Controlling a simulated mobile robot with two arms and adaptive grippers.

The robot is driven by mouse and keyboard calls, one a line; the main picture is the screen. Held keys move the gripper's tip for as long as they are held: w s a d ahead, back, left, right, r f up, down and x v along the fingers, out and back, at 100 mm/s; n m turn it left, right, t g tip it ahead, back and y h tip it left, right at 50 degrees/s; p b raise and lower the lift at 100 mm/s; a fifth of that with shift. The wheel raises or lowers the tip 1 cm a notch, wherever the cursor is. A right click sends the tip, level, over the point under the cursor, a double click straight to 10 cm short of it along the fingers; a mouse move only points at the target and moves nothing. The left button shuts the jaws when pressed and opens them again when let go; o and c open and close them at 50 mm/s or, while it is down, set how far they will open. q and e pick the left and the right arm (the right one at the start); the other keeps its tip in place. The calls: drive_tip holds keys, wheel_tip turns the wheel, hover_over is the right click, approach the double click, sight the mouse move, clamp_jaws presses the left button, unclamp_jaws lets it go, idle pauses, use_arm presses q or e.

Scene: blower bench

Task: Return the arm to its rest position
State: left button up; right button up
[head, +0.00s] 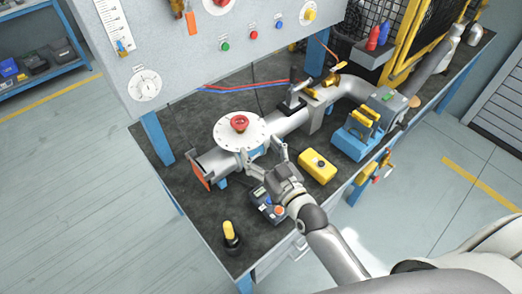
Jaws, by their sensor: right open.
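My right arm comes in from the lower right over the bench. Its right gripper (264,160) is open, with its two fingers spread just below the round white plate (258,131) that carries a red knob (239,123). The fingers are close to the grey pipe (290,123) under the plate; I cannot tell whether they touch it. Nothing shows between the fingers. The gripper body partly covers a dark blue handheld device (262,203) on the bench. My left gripper is not in view.
The dark bench top (190,222) also holds a yellow box (318,167), a blue and yellow device (358,133) and a black holder with a yellow-topped item (231,236). A grey panel (180,50) stands behind. Open floor (70,200) lies to the left.

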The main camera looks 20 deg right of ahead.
idle(0.4)
drive_tip(key=s+f+g, duration=0.2)
drive_tip(key=s, duration=0.1)
drive_tip(key=s+f+g, duration=0.2)
drive_tip(key=s+g, duration=0.1)
drive_tip(key=s, duration=0.1)
drive_tip(key=s+f+n+g, duration=0.1)
drive_tip(key=s+f+g, duration=0.1)
drive_tip(key=s+f, duration=0.1)
drive_tip(key=shift+s+a+g+h, duration=0.2)
drive_tip(key=shift+s+g+h, duration=0.1)
drive_tip(key=shift+g, duration=0.1)
drive_tip(key=s+d+f+m+g+h, duration=0.1)
drive_tip(key=s+d+g+h, duration=0.35)
drive_tip(key=s, duration=0.95)
wheel_tip(320, 180, down, 26)
drive_tip(key=s+g+y, duration=0.1)
drive_tip(key=g+y, duration=0.1)
drive_tip(key=g, duration=0.1)
drive_tip(key=s+d+f, duration=0.2)
drive_tip(key=s+f, duration=0.6)
drive_tip(key=f, duration=0.1)
drive_tip(key=s+d+f+g+b, duration=0.1)
drive_tip(key=s+d+f, duration=0.1)
drive_tip(key=s+f, duration=0.7)
drive_tip(key=shift+s+h, duration=0.2)
drive_tip(key=shift+h, duration=0.15)
